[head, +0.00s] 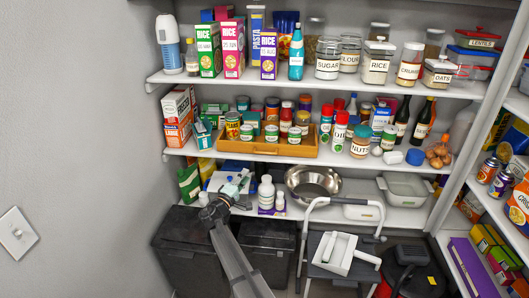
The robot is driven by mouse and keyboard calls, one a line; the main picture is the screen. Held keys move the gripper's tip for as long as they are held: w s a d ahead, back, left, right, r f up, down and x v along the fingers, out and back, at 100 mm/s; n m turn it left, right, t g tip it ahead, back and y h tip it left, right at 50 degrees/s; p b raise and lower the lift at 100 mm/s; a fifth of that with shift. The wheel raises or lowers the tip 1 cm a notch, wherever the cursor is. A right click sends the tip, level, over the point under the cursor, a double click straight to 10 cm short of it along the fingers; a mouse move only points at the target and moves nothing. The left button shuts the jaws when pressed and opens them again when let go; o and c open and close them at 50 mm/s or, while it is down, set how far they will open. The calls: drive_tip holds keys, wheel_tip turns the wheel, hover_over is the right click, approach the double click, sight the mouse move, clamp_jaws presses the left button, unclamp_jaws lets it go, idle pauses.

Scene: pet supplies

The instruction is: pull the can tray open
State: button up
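The can tray (268,149) is a shallow wooden tray on the middle shelf. Several cans and jars stand in it, some with green and red labels. Its front wall faces me, close to the shelf's front edge. My arm rises from the bottom of the head view, left of centre. My gripper (236,186) appears at its far end, below and left of the tray in the picture, in front of the lower shelf. It looks apart from the tray. It is small and blends with items behind it, so its fingers cannot be made out.
Boxes (179,116) stand left of the tray; spice jars and a nuts jar (361,142) stand right. Below are a white bottle (266,192) and a metal bowl (313,182). A step stool (341,255) and black bins (181,252) occupy the floor.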

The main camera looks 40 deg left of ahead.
sight(265, 153)
drive_tip(key=p+x, duration=0.5)
drive_tip(key=x, duration=1.2)
drive_tip(key=shift+f+p, duration=0.1)
drive_tip(key=shift+p, duration=0.2)
clamp_jaws()
drive_tip(key=shift+s, duration=0.1)
